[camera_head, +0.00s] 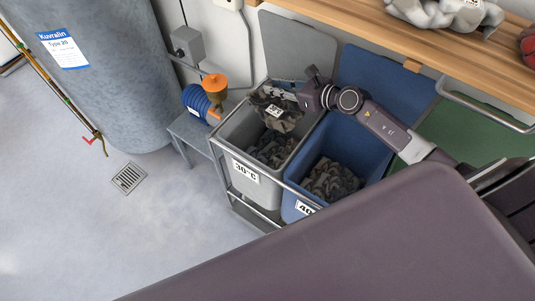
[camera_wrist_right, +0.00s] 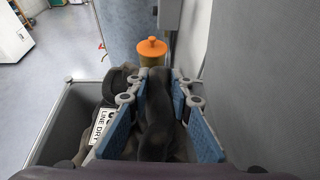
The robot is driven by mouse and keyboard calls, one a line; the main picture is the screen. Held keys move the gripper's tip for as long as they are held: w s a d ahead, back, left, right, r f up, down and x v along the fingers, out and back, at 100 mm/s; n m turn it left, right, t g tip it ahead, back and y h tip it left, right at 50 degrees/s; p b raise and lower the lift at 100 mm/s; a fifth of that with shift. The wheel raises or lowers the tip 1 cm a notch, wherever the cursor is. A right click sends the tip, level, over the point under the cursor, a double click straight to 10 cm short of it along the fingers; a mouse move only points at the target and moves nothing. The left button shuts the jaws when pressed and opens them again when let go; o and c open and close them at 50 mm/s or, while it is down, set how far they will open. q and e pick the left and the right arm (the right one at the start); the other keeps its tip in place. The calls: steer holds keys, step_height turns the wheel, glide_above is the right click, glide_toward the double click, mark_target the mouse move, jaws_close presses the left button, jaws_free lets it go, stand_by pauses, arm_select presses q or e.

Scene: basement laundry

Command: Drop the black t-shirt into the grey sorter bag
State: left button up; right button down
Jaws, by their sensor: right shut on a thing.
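The black t-shirt (camera_head: 279,119) hangs bunched from my right gripper (camera_head: 284,97) over the open top of the grey sorter bag (camera_head: 239,179). It carries a white tag, which reads "LINE DRY" in the wrist view. There the dark cloth (camera_wrist_right: 156,118) is pinched between the blue finger pads of my right gripper (camera_wrist_right: 157,100), with the grey bag's wall (camera_wrist_right: 57,122) around and below it. The grey bag has a "30°C" label and holds dark, crumpled clothes. My left gripper is not in view.
A blue sorter bag (camera_head: 296,205) with clothes stands to the right, and a green one (camera_head: 462,135) beyond it. A small grey stand (camera_head: 188,131) with a blue hose and an orange-topped container (camera_head: 214,86) is at the left. A wooden shelf (camera_head: 430,52) runs behind.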

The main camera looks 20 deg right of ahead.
steer(key=c, duration=2.1)
jaws_free()
steer(key=shift+r, duration=0.1)
steer(key=o, duration=0.4)
steer(key=shift+o, duration=0.2)
steer(key=shift+s+d, duration=0.1)
steer(key=shift+s, duration=0.05)
steer(key=v, duration=0.9)
steer(key=shift+s+d, duration=0.2)
steer(key=shift+s, duration=0.2)
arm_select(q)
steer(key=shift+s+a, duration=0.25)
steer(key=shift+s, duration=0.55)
arm_select(e)
steer(key=shift+v, duration=0.95)
steer(key=shift+w+r, duration=0.1)
steer(key=shift+r, duration=0.05)
